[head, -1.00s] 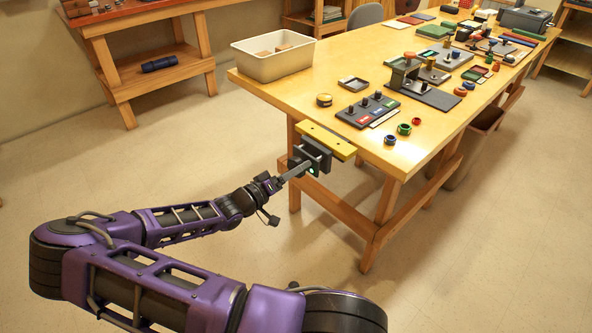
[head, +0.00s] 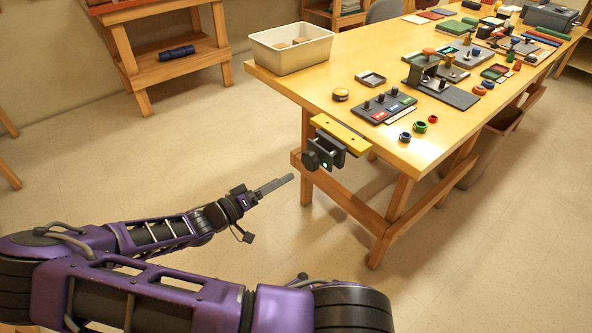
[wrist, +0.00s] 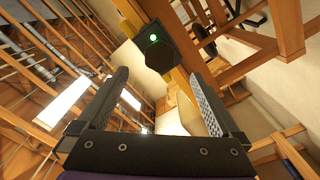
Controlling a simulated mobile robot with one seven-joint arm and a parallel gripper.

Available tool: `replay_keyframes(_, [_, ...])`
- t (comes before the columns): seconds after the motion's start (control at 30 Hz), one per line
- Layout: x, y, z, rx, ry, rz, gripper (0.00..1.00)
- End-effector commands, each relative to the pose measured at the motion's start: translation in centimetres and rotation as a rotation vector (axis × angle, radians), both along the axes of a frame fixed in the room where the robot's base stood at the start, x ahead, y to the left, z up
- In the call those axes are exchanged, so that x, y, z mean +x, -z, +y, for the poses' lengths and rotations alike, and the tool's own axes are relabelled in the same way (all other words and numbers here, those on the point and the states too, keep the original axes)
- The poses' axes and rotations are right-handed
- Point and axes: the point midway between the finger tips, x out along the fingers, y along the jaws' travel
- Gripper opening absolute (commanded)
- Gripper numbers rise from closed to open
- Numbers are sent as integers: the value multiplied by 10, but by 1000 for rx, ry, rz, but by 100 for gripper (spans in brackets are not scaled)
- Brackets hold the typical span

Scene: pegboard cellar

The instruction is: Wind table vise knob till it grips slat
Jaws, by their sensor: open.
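The table vise (head: 332,150) hangs at the near corner edge of the wooden table, below a yellow bar (head: 342,131) with small holes. Its dark faceted knob (head: 311,160) faces my side, and a small green light (head: 325,165) glows beside it. My gripper (head: 291,178) is apart from the knob, to its lower left, pointing toward it. In the wrist view my gripper (wrist: 160,78) is open and empty, with the knob (wrist: 158,56) beyond the fingertips. I cannot clearly make out the slat or whether the jaws touch it.
The wooden table (head: 300,100) carries a white bin (head: 290,60), a board with black knobs (head: 385,106), small rings and other tools. Table legs and a low crossbar (head: 340,195) stand below the vise. The floor around my arm is clear.

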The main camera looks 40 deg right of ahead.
Motion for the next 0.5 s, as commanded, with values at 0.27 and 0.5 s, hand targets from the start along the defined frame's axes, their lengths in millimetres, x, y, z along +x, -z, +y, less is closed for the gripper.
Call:
replay_keyframes(0.27, [-3, 0, 50, 1, -2, -1, 100])
replay_keyframes(0.5, [-5, 0, 62, 0, 0, -1, 100])
